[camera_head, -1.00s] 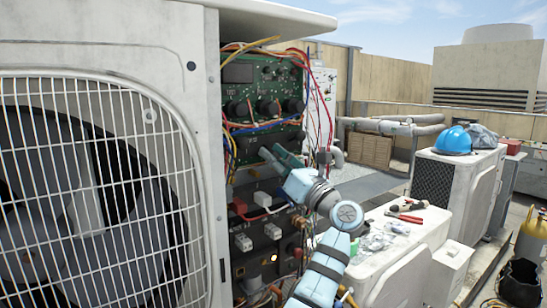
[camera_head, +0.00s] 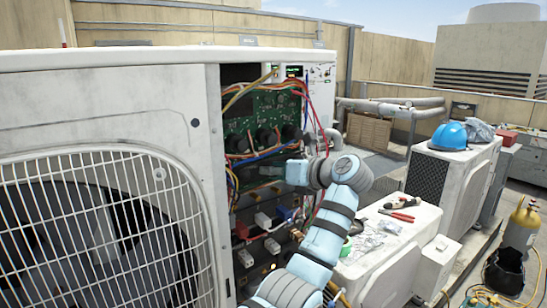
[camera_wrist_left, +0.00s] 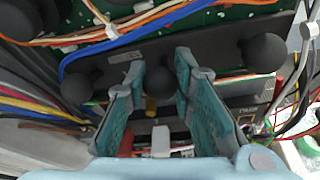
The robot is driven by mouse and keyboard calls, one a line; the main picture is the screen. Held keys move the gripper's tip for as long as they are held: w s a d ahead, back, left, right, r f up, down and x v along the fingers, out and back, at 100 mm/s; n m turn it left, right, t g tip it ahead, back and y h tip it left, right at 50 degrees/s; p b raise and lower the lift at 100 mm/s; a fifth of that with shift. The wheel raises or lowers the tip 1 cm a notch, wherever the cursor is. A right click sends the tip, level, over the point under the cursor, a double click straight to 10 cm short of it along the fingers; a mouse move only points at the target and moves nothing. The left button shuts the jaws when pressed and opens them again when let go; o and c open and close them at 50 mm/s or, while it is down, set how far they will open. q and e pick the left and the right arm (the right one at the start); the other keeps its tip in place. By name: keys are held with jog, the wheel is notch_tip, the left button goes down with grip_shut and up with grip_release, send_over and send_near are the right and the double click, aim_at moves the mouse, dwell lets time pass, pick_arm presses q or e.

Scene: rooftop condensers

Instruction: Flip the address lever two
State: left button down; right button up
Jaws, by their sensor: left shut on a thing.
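In the left wrist view my left gripper (camera_wrist_left: 160,68) has its teal fingers on either side of a dark rounded knob (camera_wrist_left: 165,100), shut on it. This knob looks like the middle one of a row of black ball-ended levers; the fingers partly hide it. A ball knob (camera_wrist_left: 78,85) stands to its left and another (camera_wrist_left: 262,52) to its right, both clear of the fingers. In the head view my left gripper reaches into the open control bay, its fingertips hard to make out. My right gripper is not in view.
Loose coloured wires (camera_wrist_left: 125,30) run close above the levers, and more (camera_wrist_left: 40,100) hang at the left. A green circuit board (camera_head: 250,112) sits above. The fan grille (camera_head: 100,220) is left of the bay. Pliers (camera_head: 403,203) lie on the white unit to the right.

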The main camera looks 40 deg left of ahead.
pick_arm(q)
jog(key=shift+w+a+r+h+p, duration=0.15)
jog(key=shift+r+h+p, duration=0.55)
jog(key=shift+h+p, duration=0.75)
jog(key=shift+y, duration=0.25)
jog(key=c, duration=1.3)
grip_release()
jog(key=shift+f, duration=0.1)
jog(key=shift+c, duration=0.2)
jog(key=v, duration=1.2)
jog(key=shift+w, duration=0.2)
jog(key=shift+a, duration=0.2)
